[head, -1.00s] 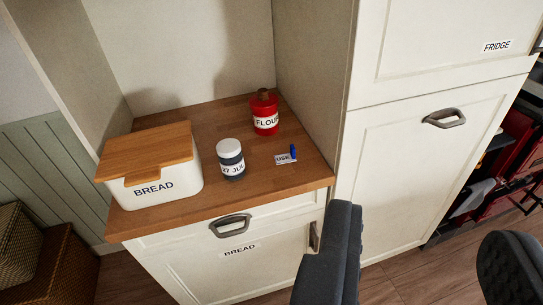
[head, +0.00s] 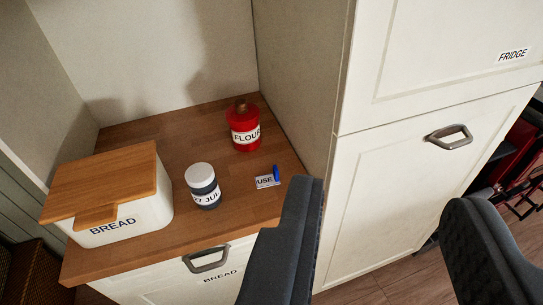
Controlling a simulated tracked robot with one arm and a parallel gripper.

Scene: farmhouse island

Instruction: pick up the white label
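A small white label (head: 265,182) with "USE" printed on it lies on the wooden counter near its right front part. A small blue object (head: 276,173) stands at the label's right end; I cannot tell if it is attached. My gripper (head: 384,190) is open, its two dark fingers wide apart with nothing between them. The gripper is to the right of the label in the picture, with the left finger's tip just right of and below the label. The gap between the fingers faces the white fridge front.
A dark jar with a white lid (head: 202,186) stands left of the label, and a red flour tin (head: 244,128) behind it. A bread box (head: 120,220) is at the counter's left. A side panel (head: 300,80) and the fridge cabinet (head: 400,200) bound the counter on the right.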

